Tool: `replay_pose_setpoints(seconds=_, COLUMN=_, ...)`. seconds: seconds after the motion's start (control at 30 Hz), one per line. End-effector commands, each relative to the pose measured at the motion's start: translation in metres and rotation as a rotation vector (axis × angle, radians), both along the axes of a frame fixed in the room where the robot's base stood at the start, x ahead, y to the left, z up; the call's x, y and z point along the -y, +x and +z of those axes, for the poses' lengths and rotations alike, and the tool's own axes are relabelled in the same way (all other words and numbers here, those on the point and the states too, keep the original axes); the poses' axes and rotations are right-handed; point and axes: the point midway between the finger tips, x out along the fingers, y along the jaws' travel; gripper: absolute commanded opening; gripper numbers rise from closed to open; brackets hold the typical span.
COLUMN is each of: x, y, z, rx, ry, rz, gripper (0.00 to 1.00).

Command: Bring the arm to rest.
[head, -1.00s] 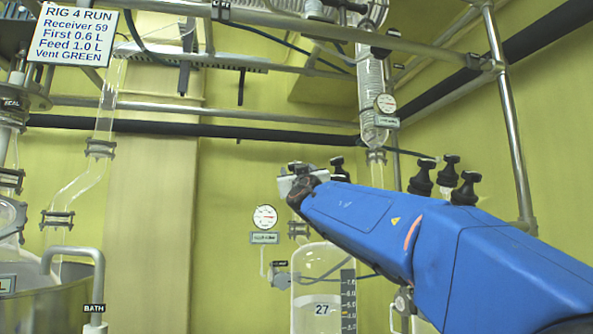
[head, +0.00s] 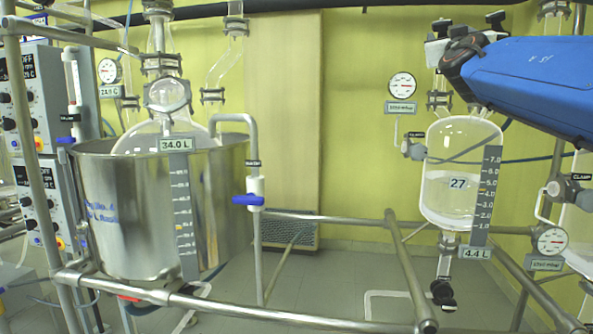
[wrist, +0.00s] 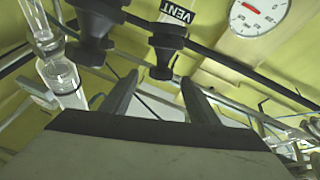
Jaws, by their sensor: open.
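My blue arm (head: 530,80) reaches in from the right edge of the head view at upper right. My gripper (head: 437,45) is at its end, small and partly hidden by the arm, above receiver 27 in the picture. In the wrist view my gripper (wrist: 160,92) has its two dark fingers apart with nothing between them. A black knob (wrist: 168,45) under a VENT label (wrist: 176,12) shows just beyond the fingers. I cannot tell how far it is from them.
Glass receiver 27 (head: 450,203) hangs below the arm, with a dial gauge (head: 403,86) to its left. A steel bath (head: 135,225) stands at left. Steel rails (head: 240,308) cross the front. In the wrist view a second black knob (wrist: 96,32) and glass (wrist: 62,80) are close.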

Motion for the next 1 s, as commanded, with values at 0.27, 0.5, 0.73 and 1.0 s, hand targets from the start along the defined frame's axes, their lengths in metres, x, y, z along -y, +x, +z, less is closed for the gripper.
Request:
replay_pose_setpoints(seconds=0.27, x=0.018, y=-0.037, z=-0.072, rx=-0.09, ry=0.107, rz=-0.111, gripper=0.55)
replay_pose_setpoints(seconds=0.5, x=0.032, y=-0.074, z=-0.169, rx=-0.269, ry=0.217, rz=-0.212, gripper=0.55)
replay_pose_setpoints(seconds=0.73, x=0.028, y=-0.116, z=-0.285, rx=-0.527, ry=0.319, rz=-0.265, gripper=0.55)
replay_pose_setpoints(seconds=1.0, x=-0.007, y=-0.177, z=-0.43, rx=-0.893, ry=0.419, rz=-0.218, gripper=0.55)
